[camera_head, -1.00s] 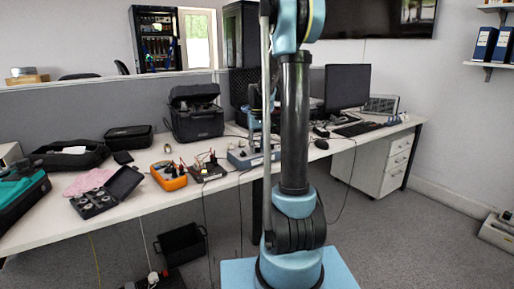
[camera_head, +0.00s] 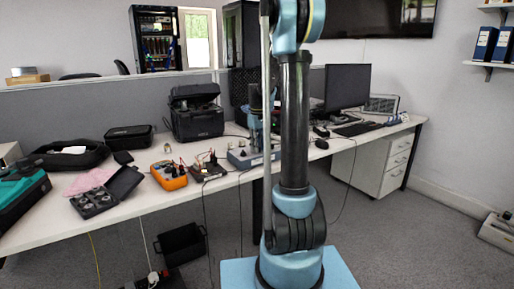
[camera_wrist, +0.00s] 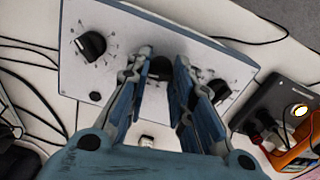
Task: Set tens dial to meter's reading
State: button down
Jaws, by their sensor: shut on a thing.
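A grey-blue box with a pale dial panel (camera_wrist: 120,28) fills the upper part of the wrist view. It also stands on the bench in the head view (camera_head: 240,160), partly behind my arm. The panel has a left dial (camera_wrist: 91,46), a middle dial (camera_wrist: 160,69) and a right dial (camera_wrist: 219,90), all black knobs with marks around them. My gripper (camera_wrist: 162,58) has its fingers on either side of the middle dial and is shut on it. The fingers cover part of its scale. The orange meter (camera_head: 169,177) stands left of the box; its reading is not legible.
A small dark device (camera_head: 208,170) with leads lies between the meter and the box; it is at the right in the wrist view (camera_wrist: 280,100). An open black case (camera_head: 124,181), a monitor (camera_head: 347,87) and cables share the bench (camera_head: 140,207).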

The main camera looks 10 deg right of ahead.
jog(key=n, duration=0.7)
dwell(0.6)
jog(key=c, duration=1.4)
grip_release()
jog(key=shift+o, duration=0.2)
notch_tip(320, 180, up, 12)
jog(key=shift+s, duration=0.1)
